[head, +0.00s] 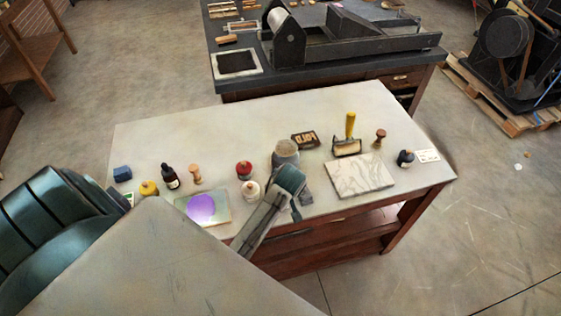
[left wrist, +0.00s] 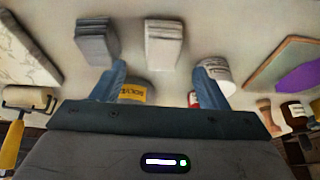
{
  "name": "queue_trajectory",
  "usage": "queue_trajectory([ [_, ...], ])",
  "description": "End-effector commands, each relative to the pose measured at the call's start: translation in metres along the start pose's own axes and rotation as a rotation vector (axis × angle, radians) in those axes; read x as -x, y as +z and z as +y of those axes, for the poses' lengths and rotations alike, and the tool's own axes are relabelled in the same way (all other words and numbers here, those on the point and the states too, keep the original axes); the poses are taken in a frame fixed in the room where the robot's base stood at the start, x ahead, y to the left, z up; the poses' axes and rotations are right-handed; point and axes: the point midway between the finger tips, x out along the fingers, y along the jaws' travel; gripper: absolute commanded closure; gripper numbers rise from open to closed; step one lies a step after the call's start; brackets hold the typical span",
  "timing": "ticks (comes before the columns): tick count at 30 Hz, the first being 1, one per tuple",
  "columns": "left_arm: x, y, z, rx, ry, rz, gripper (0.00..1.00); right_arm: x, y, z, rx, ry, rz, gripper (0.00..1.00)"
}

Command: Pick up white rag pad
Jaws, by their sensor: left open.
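The white rag pad (left wrist: 164,44) is a folded stack lying on the pale tabletop in the left wrist view. A grey rag pad (left wrist: 97,42) lies beside it, to the left in that view. My left gripper (left wrist: 163,78) is open and empty, with the white pad ahead of the gap between its two blue fingers and apart from them. In the head view my left gripper (head: 293,206) is over the table's front edge and hides the white pad. Part of the grey pad (head: 306,197) shows to its right. My right gripper is not in view.
The table (head: 240,120) holds a marbled slab (head: 359,176), a yellow-handled roller (head: 348,140), a jar (head: 286,152), a red-topped pot (head: 244,170), a purple-inked plate (head: 203,208) and small bottles. Its far left part is clear. A press (head: 350,45) stands behind.

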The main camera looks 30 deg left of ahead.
Motion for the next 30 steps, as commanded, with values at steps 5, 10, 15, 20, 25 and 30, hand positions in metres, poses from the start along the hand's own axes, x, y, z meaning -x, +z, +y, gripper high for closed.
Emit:
queue_trajectory([
  [5,-0.01,0.001,-0.001,-0.001,-0.001,-0.002,0.33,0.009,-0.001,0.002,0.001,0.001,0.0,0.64],
  [10,-0.031,0.002,-0.003,-0.002,-0.003,-0.003,0.33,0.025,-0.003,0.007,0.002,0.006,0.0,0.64],
  [15,-0.051,0.003,-0.002,-0.001,0.0,-0.001,0.33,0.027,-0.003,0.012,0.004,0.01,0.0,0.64],
  [20,-0.055,0.004,-0.002,-0.001,0.001,0.0,0.33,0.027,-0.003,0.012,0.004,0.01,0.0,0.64],
  [25,-0.055,0.004,-0.002,-0.001,0.001,0.0,0.37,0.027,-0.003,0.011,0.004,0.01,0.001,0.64],
  [30,-0.055,0.004,-0.002,-0.001,0.001,0.0,0.7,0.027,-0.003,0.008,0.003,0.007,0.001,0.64],
])
